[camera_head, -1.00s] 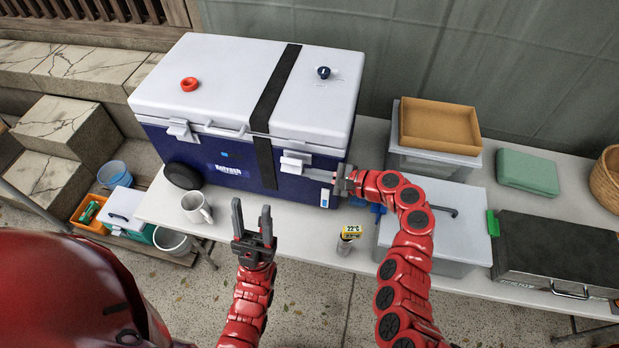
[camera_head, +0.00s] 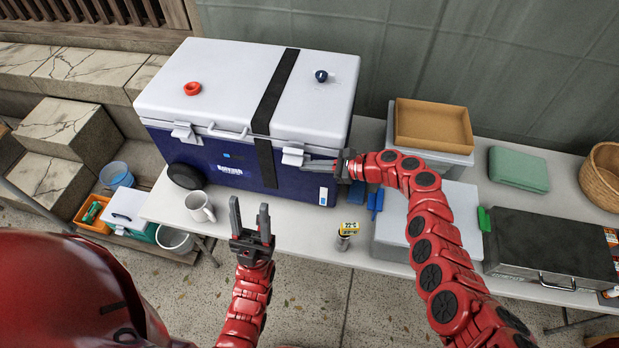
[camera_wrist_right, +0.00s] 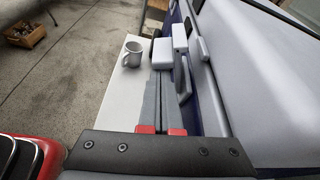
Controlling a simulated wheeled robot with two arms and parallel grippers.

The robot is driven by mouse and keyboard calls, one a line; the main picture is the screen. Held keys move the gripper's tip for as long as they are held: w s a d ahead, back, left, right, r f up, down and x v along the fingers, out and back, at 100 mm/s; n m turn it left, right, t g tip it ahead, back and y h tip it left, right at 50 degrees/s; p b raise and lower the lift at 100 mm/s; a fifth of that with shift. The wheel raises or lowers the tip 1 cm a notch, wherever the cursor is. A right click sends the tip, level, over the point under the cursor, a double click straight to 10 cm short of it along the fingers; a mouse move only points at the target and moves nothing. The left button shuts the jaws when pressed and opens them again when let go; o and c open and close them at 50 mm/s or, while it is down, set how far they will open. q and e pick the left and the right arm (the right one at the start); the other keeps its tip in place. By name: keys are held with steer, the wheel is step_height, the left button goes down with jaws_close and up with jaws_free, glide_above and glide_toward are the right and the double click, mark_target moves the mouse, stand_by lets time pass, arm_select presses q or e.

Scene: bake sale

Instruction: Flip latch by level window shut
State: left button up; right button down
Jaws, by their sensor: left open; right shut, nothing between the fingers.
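The blue cooler with a grey-white lid (camera_head: 215,78) stands on the table. Its front has a left latch (camera_head: 185,132) and a right latch (camera_head: 292,154), both pale. A small white upright window (camera_head: 323,195) sits low on the front, below and right of the right latch. My right gripper (camera_head: 308,163) is shut and empty, its fingertips at the right edge of the right latch; contact is unclear. The wrist view shows the closed fingers (camera_wrist_right: 160,90) along the cooler front, close to pale latch parts (camera_wrist_right: 162,53). My left gripper (camera_head: 250,218) is open and empty before the table.
A mug (camera_head: 200,206) and a dark round lid (camera_head: 185,176) stand at the cooler's left front. Grey bins with an orange tray (camera_head: 433,124) and a dark metal case (camera_head: 552,247) fill the right side.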

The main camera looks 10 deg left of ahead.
steer(key=shift+w+r+m, duration=0.15)
steer(key=shift+r+m, duration=0.05)
steer(key=shift+m, duration=0.3)
stand_by(1.1)
stand_by(0.3)
steer(key=shift+w+a+r+p, duration=0.1)
steer(key=shift+w+r+p, duration=0.05)
steer(key=shift+r+p, duration=0.7)
